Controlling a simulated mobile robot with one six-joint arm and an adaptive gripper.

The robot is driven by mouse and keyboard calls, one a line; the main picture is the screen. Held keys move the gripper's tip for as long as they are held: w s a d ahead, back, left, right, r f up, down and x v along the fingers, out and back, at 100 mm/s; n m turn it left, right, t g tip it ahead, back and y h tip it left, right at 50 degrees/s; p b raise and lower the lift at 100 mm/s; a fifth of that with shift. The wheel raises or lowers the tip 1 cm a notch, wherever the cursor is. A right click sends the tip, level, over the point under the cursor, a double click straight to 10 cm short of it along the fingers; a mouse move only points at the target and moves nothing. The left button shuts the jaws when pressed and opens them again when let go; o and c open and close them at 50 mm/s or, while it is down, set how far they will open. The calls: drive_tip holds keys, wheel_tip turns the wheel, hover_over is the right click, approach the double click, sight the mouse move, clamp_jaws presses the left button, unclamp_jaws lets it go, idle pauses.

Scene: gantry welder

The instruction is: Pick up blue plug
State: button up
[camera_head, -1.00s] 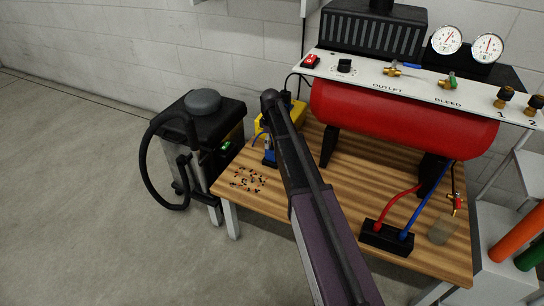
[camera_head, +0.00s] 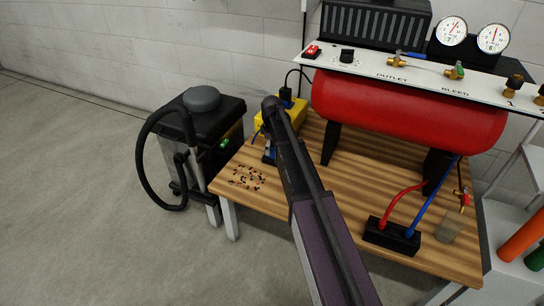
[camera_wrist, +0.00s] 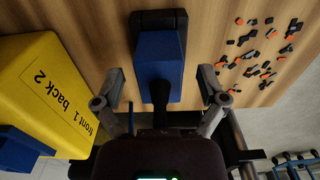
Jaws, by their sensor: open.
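In the wrist view, a blue block-shaped plug (camera_wrist: 158,55) with a black end piece and a thick black stem lies over the wooden table. My gripper (camera_wrist: 160,88) is open, one finger on each side of the plug's stem end, with visible gaps on both sides. In the head view, a small part of the blue plug (camera_head: 268,156) shows beside my arm, near the yellow box. My arm hides the rest, and my gripper is not clearly visible there.
A yellow box (camera_wrist: 45,95) labelled "front 1 back 2" stands close left of my gripper. Small black and orange pieces (camera_wrist: 262,48) lie scattered on the right. In the head view, a red tank (camera_head: 405,112) and a black block (camera_head: 392,238) with red and blue hoses stand on the table (camera_head: 350,190).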

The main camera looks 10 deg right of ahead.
drive_tip(key=shift+f, duration=0.15)
idle(0.5)
clamp_jaws()
idle(0.4)
wheel_tip(320, 180, up, 3)
drive_tip(key=p, duration=0.3)
drive_tip(key=s+r+p, duration=0.2)
drive_tip(key=s, duration=1.4)
drive_tip(key=shift+d, duration=0.4)
drive_tip(key=shift+r+p, duration=0.7)
drive_tip(key=shift+r, duration=0.05)
